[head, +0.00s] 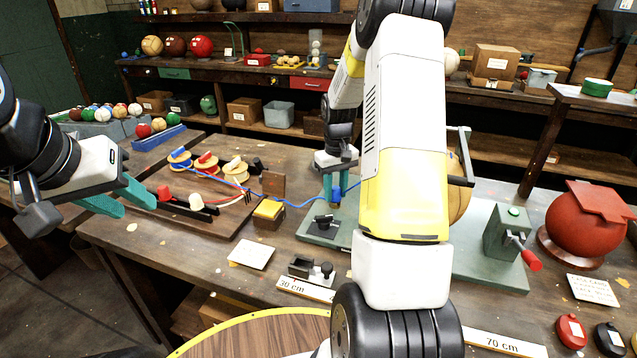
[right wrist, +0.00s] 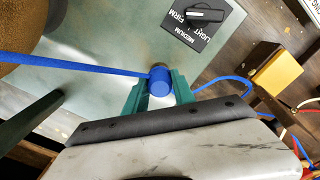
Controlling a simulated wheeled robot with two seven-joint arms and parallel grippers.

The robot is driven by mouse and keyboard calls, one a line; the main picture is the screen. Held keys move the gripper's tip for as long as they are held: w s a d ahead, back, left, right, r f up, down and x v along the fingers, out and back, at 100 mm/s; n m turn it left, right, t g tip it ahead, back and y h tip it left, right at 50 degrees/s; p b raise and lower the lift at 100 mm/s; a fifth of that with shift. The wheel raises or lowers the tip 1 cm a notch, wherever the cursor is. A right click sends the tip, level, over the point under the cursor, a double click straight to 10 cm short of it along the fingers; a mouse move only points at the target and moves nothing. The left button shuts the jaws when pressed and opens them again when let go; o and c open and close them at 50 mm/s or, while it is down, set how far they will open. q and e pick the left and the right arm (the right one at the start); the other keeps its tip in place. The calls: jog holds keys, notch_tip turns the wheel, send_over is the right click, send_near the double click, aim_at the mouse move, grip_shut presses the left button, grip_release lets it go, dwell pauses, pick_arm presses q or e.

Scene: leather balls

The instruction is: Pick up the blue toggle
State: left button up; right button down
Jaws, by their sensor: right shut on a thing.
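The blue toggle (right wrist: 161,82) is a short blue cylinder with a blue cord (right wrist: 80,64) running from it. My right gripper (right wrist: 160,88) is shut on it, with a green finger on each side. In the head view the toggle (head: 336,195) shows small between the right gripper's green fingers (head: 334,187), above the grey-green plate. My right arm hides much of the scene behind it. My left gripper (head: 126,198) is open and empty at the left, with its two green fingers apart near the table's left edge.
A rack holds a red toggle (head: 164,193) and a white toggle (head: 196,202). Thread spools (head: 207,164) stand behind it. A yellow-topped block (head: 268,211) and a black dial (right wrist: 194,19) are near the right gripper. A red ball (head: 583,228) stands far right.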

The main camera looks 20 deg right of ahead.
aim_at(335, 188)
jog(key=shift+r, duration=0.6)
notch_tip(335, 188, up, 2)
jog(key=shift+w+r, duration=0.1)
jog(key=shift+s+a+r, duration=0.2)
jog(key=shift+s+a, duration=0.15)
jog(key=shift+s, duration=0.3)
jog(key=s+a+r, duration=0.1)
jog(key=s+a, duration=0.6)
jog(key=s, duration=0.6)
jog(key=shift+r, duration=0.15)
